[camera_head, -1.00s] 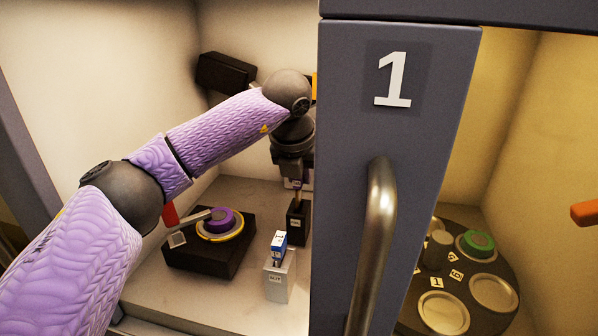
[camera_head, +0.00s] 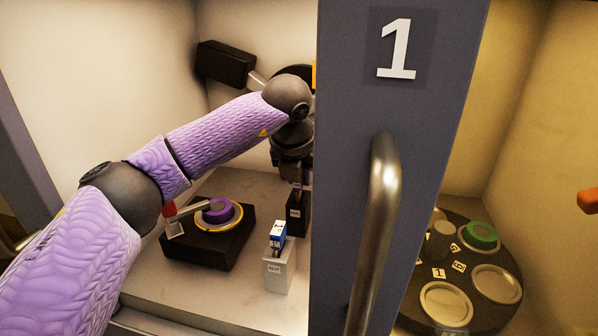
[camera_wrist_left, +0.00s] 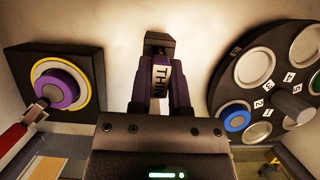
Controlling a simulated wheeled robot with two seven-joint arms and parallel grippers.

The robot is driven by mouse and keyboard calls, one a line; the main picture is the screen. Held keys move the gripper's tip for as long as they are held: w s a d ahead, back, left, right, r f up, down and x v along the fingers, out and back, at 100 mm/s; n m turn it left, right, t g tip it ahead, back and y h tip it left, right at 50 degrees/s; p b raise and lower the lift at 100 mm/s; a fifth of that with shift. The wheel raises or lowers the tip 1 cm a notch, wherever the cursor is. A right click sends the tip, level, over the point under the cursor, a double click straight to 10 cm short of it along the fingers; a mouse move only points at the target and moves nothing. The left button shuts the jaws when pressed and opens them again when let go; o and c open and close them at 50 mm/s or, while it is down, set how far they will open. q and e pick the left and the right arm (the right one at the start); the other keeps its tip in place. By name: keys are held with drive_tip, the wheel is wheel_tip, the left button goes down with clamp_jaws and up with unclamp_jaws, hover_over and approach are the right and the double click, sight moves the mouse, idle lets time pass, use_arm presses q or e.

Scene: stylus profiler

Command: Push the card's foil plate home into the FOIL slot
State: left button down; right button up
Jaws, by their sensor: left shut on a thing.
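My left gripper (camera_head: 296,180) is shut on the card, above a dark slotted block (camera_head: 297,213) at the back of the left bay. In the left wrist view the gripper (camera_wrist_left: 160,85) points away from the camera, with a white label reading "THIN" (camera_wrist_left: 161,75) on the card between the fingers. The small label on the dark block is too small to read, so I cannot tell if it is the FOIL slot. The card's lower end meets the block's top in the head view; how deep it sits is hidden. My right gripper is out of view.
A pale block (camera_head: 278,273) holding a blue-and-white card (camera_head: 277,235) stands in front. A dark platform (camera_head: 205,250) with a purple disc (camera_head: 217,212) is at left. The grey door (camera_head: 395,120) marked 1 blocks the middle. A dark turntable (camera_head: 455,280) is at right.

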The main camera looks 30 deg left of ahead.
use_arm(q)
drive_tip(key=shift+f+b, duration=0.35)
drive_tip(key=shift+f, duration=0.35)
drive_tip(key=c, duration=0.5)
unclamp_jaws()
drive_tip(key=shift+c, duration=0.4)
